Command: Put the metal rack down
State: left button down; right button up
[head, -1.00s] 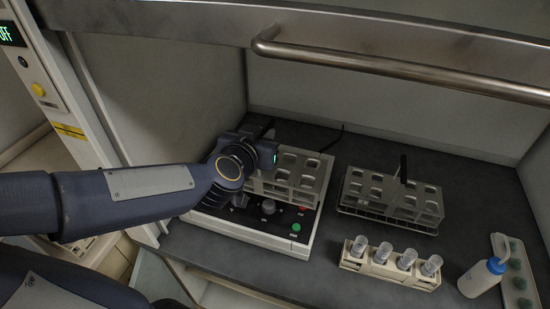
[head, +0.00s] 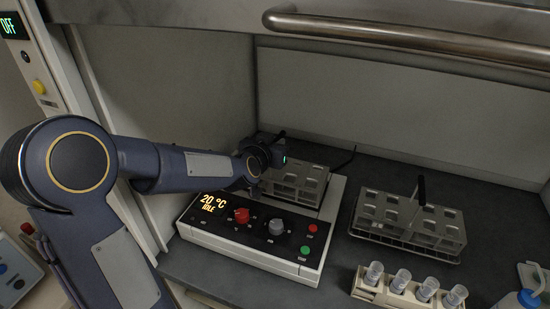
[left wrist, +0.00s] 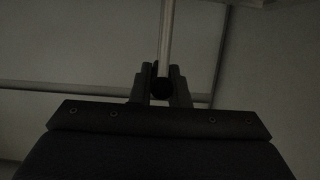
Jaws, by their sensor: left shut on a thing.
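A grey metal rack (head: 297,186) with square openings in its top is at the back of the white heating unit (head: 250,240). My left gripper (head: 278,158) is at the rack's far left side, shut on its handle, which the gripper mostly hides in the head view. In the left wrist view, the left fingers (left wrist: 161,88) close around a dark round piece. I cannot tell whether the rack's base touches the unit. The unit's display reads 20 °C and IDLE. My right gripper is not in view.
A second metal rack (head: 410,225) with an upright black handle stands to the right. In front of it is a pale holder (head: 400,300) with several capped tubes. A wash bottle (head: 525,298) is at the right edge. A metal bar (head: 400,38) crosses above.

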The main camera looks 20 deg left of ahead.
pick_arm(q)
jog(key=shift+w+a+f, duration=0.2)
jog(key=shift+w+f, duration=0.15)
jog(key=shift+f, duration=0.1)
notch_tip(320, 180, down, 3)
jog(key=shift+w+f, duration=0.1)
jog(key=shift+f+b, duration=0.2)
jog(key=shift+b, duration=0.2)
jog(key=c, duration=1.4)
grip_release()
jog(key=shift+r, duration=0.15)
